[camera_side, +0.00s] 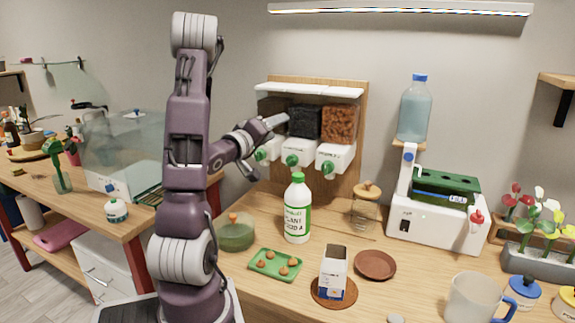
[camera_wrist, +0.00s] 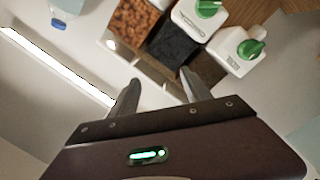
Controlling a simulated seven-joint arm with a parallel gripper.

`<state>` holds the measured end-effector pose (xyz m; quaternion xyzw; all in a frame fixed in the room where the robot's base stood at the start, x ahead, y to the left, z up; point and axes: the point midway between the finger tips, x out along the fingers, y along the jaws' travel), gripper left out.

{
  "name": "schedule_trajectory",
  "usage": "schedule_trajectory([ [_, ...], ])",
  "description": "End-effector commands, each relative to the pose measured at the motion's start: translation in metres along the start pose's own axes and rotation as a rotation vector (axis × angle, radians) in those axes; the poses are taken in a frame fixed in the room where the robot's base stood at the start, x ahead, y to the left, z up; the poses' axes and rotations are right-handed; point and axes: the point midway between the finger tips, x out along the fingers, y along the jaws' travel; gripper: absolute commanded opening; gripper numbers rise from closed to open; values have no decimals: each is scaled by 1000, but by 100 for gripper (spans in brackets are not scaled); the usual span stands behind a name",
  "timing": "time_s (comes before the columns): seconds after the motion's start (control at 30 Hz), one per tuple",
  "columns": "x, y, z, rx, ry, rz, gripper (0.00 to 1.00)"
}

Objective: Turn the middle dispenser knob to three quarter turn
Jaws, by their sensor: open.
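A wall dispenser has three hoppers over white boxes, each with a green knob. The middle dispenser knob (camera_side: 291,160) sits on the middle white box (camera_side: 298,148), under the black-filled hopper (camera_side: 306,121). In the wrist view the middle knob (camera_wrist: 208,8) is at the top edge, partly cut off; its exact angle is unclear. The left knob (camera_side: 260,155) also shows in the wrist view (camera_wrist: 250,48). The right knob (camera_side: 327,167) is under the orange-brown hopper. My gripper (camera_side: 270,148) is open and empty near the dispenser's left side. Its fingertips (camera_wrist: 158,84) are apart from the middle knob.
A white bottle with a green label (camera_side: 297,211) stands below the dispenser. A glass jar with a wooden lid (camera_side: 366,206) is to its right. A green tray (camera_side: 275,264) and a milky-blue bottle (camera_side: 415,108) are nearby. A light strip (camera_wrist: 58,65) crosses the wrist view.

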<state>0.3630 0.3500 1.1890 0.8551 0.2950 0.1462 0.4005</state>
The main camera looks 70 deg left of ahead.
Motion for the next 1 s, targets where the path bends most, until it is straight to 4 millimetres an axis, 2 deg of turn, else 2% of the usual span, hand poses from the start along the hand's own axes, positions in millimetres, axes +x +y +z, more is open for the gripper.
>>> schedule_trajectory([
  [0.03,0,-19,16,-4,-15,-19,57],
  [0.1,0,-36,30,-2,-15,-20,57],
  [0.3,-1,-80,67,4,-14,-18,57],
  [0.4,-1,-96,79,7,-11,-15,57],
  [0.57,10,-100,85,13,-10,-5,57],
  [0.83,59,-100,84,13,-9,-5,57],
  [1.0,70,-101,84,11,-7,-9,57],
])
